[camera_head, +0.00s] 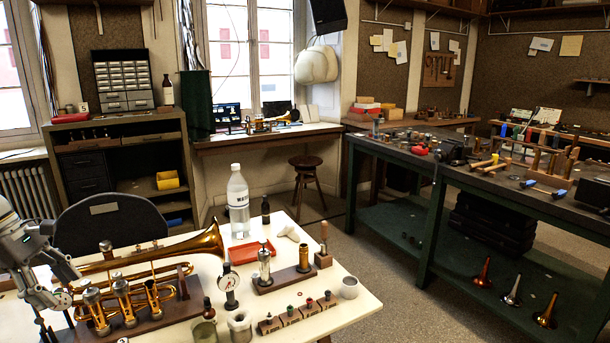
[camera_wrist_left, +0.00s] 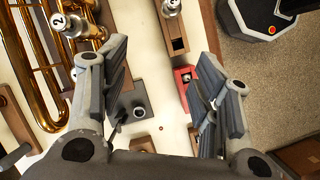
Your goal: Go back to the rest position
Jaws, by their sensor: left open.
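My left gripper (camera_head: 58,296) is at the left edge of the head view, above the white table and beside the brass trumpet (camera_head: 205,246). In the left wrist view my left gripper (camera_wrist_left: 164,55) has its two fingers wide apart, with nothing held between them. The trumpet's tubing (camera_wrist_left: 38,70) runs along the left of that view. Below the open fingers, a dark block with a round peg (camera_wrist_left: 138,112) rests on the white table. My right gripper shows in neither view.
The white table (camera_head: 345,318) holds a water bottle (camera_head: 238,202), a red tray (camera_head: 252,252), a dial gauge (camera_head: 229,285) and a white cup (camera_head: 349,288). A chair back (camera_head: 110,222) stands behind it. A green workbench (camera_head: 440,190) stands at right, with clear floor between.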

